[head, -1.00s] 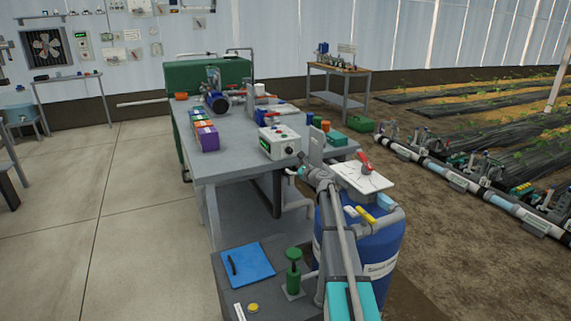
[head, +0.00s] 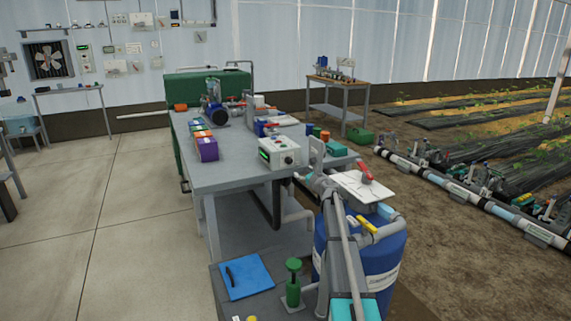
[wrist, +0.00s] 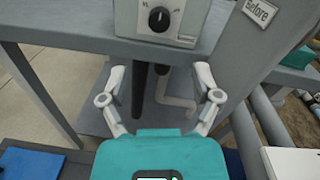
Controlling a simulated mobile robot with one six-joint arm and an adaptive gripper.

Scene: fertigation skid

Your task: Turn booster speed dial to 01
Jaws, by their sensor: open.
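The pale control box (head: 275,152) stands on the near right of the grey bench, with a green display (head: 264,155) and a red button on its front side. Its black dial (head: 289,160) faces my arm. In the wrist view the dial (wrist: 158,18) is at the top, with a white pointer mark and small markings above it that I cannot read surely. My gripper (wrist: 160,72) is open and empty, its two fingers spread below the dial in the picture and apart from it. In the head view my gripper (head: 303,177) is just right of and below the box.
A grey upright plate marked "Before" (wrist: 260,12) stands right of the box. The bench edge (wrist: 60,47) runs below the box. A blue barrel (head: 385,255), a white board with a red handle (head: 363,178) and a green pump-like part (head: 293,275) are close to my arm.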

